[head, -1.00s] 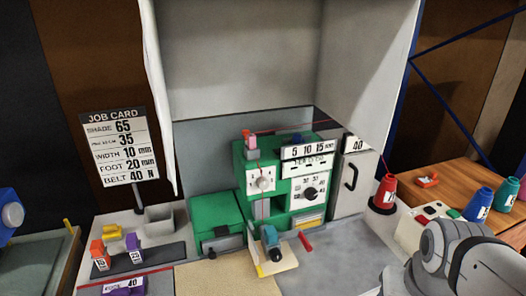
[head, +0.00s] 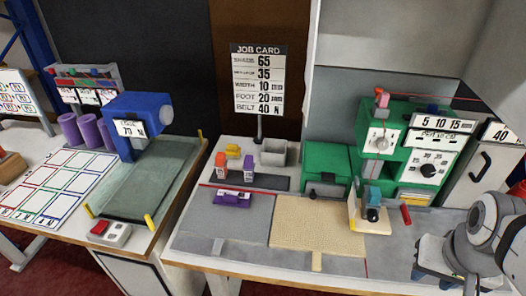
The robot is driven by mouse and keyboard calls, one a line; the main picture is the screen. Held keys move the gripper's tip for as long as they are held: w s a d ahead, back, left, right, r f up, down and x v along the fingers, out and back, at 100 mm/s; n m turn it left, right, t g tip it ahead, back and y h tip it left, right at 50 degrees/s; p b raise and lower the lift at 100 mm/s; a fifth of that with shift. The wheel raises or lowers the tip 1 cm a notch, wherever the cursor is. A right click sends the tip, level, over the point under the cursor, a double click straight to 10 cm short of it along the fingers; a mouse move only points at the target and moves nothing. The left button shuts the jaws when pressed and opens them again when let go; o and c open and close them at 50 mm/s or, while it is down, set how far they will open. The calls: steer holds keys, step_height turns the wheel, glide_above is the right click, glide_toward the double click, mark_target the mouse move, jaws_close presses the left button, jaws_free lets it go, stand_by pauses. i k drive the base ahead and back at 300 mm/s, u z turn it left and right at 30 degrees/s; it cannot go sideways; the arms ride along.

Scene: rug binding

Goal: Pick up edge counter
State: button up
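No object here is clearly labelled as the edge counter, so I cannot tell for certain which one it is. A small purple block with a white label (head: 232,198) lies at the front left of the workbench. Behind it, an orange block (head: 221,165) and a purple block (head: 248,168) with white number labels stand on a dark strip. My gripper (head: 438,268) is at the lower right, over the bench's right side and well away from these blocks. Its fingers are not clear enough to show whether it is open or shut.
A green machine (head: 387,150) with dials stands behind a tan rug piece (head: 322,226). A job card (head: 258,78) stands behind a grey bin (head: 274,152). A blue tester (head: 139,122) stands on the left table, across a gap.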

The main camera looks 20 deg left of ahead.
mark_target(227, 198)
steer(key=z, duration=1.15)
steer(key=k, duration=0.95)
steer(key=u, duration=1.7)
